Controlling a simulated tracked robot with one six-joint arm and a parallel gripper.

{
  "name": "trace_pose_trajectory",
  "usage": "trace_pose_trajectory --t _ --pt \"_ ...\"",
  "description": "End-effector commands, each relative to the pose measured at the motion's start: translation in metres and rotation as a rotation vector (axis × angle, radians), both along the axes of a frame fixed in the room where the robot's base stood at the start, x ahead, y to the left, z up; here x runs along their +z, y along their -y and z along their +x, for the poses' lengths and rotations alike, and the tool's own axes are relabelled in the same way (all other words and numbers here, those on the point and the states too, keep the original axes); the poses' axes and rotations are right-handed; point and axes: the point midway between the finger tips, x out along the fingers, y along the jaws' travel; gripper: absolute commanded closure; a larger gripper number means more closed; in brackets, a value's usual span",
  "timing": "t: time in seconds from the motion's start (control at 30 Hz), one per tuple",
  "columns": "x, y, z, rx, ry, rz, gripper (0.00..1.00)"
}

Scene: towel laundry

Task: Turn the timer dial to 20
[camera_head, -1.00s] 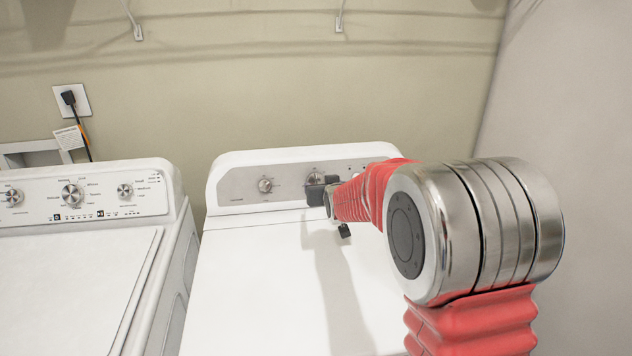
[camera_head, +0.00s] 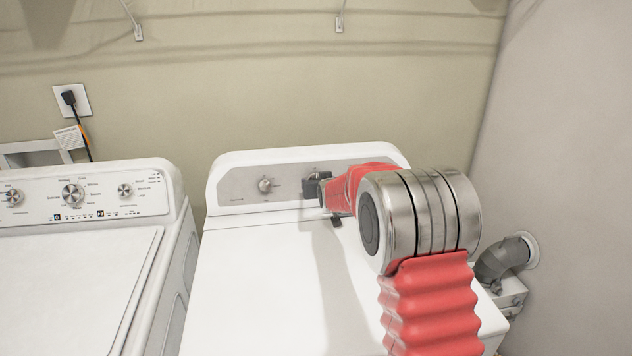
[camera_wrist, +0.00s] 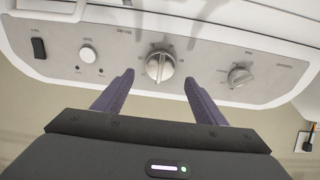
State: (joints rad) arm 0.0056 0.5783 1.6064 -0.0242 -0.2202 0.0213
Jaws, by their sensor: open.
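The dryer's control panel (camera_head: 238,186) carries round silver dials. In the wrist view, a larger dial (camera_wrist: 159,66) with a raised grip bar and marks around it sits between the two fingers of my gripper (camera_wrist: 158,82). The fingers are open, one on each side, with a gap to the dial on both sides. The labels are too small to read, so I cannot tell its setting or confirm it is the timer. In the head view, my gripper (camera_head: 312,188) is at the panel and largely hides this dial.
A second dial (camera_wrist: 239,76) sits to the right in the wrist view. A round button (camera_wrist: 88,54) and a dark switch (camera_wrist: 38,48) are on the left. The washer (camera_head: 75,270) stands left of the dryer. The dryer top (camera_head: 250,290) is clear.

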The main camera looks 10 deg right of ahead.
Motion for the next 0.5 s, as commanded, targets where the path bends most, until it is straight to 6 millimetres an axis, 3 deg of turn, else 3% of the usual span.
trace_pose_trajectory --t 0.3,0.5 --pt "-0.014 0.000 0.031 0.000 -0.001 0.000 0.35" --pt "-0.018 0.000 0.041 0.000 -0.001 0.000 0.35"
